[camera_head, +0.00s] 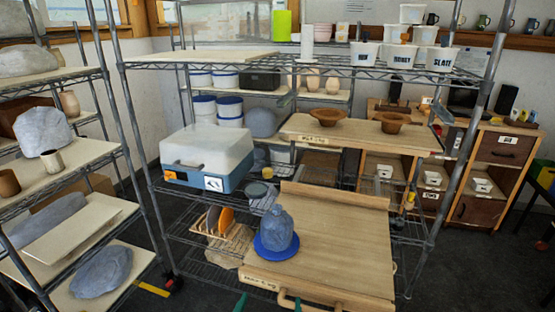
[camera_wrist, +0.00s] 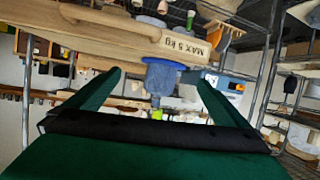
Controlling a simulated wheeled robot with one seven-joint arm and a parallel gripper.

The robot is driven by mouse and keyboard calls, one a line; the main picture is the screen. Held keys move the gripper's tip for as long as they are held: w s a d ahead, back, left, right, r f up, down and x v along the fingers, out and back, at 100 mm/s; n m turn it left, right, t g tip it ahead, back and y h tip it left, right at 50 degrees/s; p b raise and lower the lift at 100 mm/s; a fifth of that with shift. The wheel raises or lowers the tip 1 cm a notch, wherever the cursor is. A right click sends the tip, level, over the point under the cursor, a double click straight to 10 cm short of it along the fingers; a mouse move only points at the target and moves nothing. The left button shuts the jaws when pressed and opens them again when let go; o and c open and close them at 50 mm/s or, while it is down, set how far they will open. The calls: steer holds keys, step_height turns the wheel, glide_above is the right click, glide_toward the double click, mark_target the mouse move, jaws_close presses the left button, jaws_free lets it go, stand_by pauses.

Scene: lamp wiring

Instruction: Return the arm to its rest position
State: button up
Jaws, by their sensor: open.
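My gripper (camera_wrist: 158,76) shows in the wrist view as two green fingers spread wide apart, with a dark bar between their bases. It is open, and I see nothing held in it. In the head view only small green tips of my gripper (camera_head: 268,303) show at the bottom edge, in front of the wooden board (camera_head: 340,240). The rest of my arm is out of the head view. A grey-blue wrapped lump (camera_head: 276,226) stands on a blue round plate (camera_head: 262,249) on that board, beyond the fingertips. The wrist view shows the lump (camera_wrist: 160,80) upside down between the fingers.
A wire rack's post (camera_head: 470,125) rises right of the board. A white-and-blue box (camera_head: 207,158) stands behind left. Another rack (camera_head: 90,178) with grey lumps is at the left. Two brown bowls (camera_head: 327,117) (camera_head: 392,123) sit on a raised shelf. Dark floor (camera_head: 470,265) shows clear at right.

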steer(key=s+f+n+y, duration=0.2)
steer(key=s+f, duration=1)
steer(key=s, duration=0.3)
steer(key=s+d+r+m+t, duration=0.1)
steer(key=s+d+r, duration=0.1)
steer(key=s, duration=1.7)
steer(key=shift+s+t, duration=0.3)
steer(key=shift+t, duration=0.1)
